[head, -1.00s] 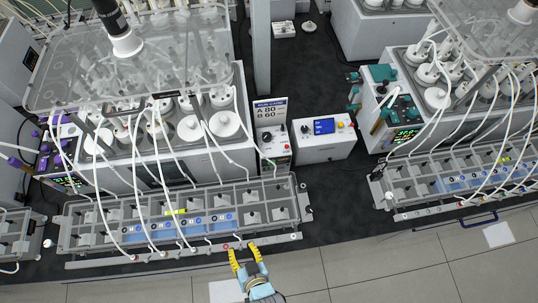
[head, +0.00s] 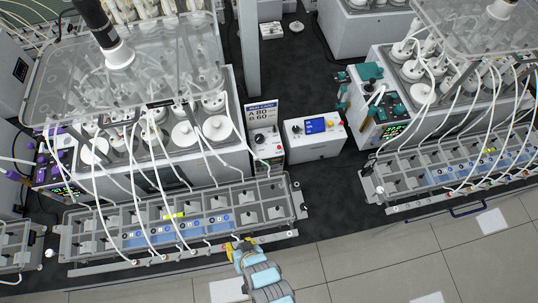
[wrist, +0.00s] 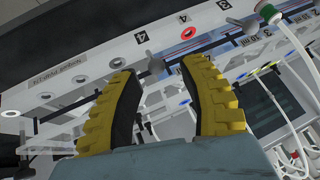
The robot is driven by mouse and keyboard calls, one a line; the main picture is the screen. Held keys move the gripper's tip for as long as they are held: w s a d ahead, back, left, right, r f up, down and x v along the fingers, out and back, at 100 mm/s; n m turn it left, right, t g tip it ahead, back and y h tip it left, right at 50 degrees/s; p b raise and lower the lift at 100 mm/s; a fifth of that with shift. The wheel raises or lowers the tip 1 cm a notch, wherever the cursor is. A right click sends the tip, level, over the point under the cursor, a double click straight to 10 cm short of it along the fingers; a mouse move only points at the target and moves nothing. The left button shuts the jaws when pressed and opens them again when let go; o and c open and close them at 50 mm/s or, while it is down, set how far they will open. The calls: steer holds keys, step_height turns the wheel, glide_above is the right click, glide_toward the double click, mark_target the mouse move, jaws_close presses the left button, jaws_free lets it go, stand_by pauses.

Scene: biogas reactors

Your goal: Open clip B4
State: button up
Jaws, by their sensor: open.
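My gripper (head: 240,247) is open at the front rail of the left clear-plastic tray rack (head: 160,258). In the wrist view its two yellow ribbed fingers (wrist: 160,75) stand apart with nothing held. A small grey clip (wrist: 155,63) on the white rail shows in the gap between the fingertips, near a label "4". A red ring (wrist: 190,33) with another "4" above it lies just right of it. A second grey clip (wrist: 245,22) is farther right. No "B4" marking is readable, so I cannot tell which clip is B4.
White tubes run down over the rack; one with a green-and-white fitting (wrist: 268,12) is at the wrist view's upper right. A sign with "A 80 B 60" (head: 262,117) and a control box (head: 314,135) stand behind. Tiled floor (head: 360,265) in front is clear.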

steer(key=shift+w+r+g, duration=0.15)
steer(key=shift+w+g, duration=0.2)
steer(key=shift+g, duration=0.05)
steer(key=shift+w+a+m+g+h+p, duration=0.15)
steer(key=shift+w+g+h+p, duration=0.15)
steer(key=shift+g, duration=0.6)
steer(key=shift+w+a+m+g+h+p, duration=0.2)
steer(key=shift+w+g+h, duration=0.2)
steer(key=shift+g, duration=0.5)
steer(key=shift+w+g, duration=0.3)
steer(key=shift+g, duration=0.5)
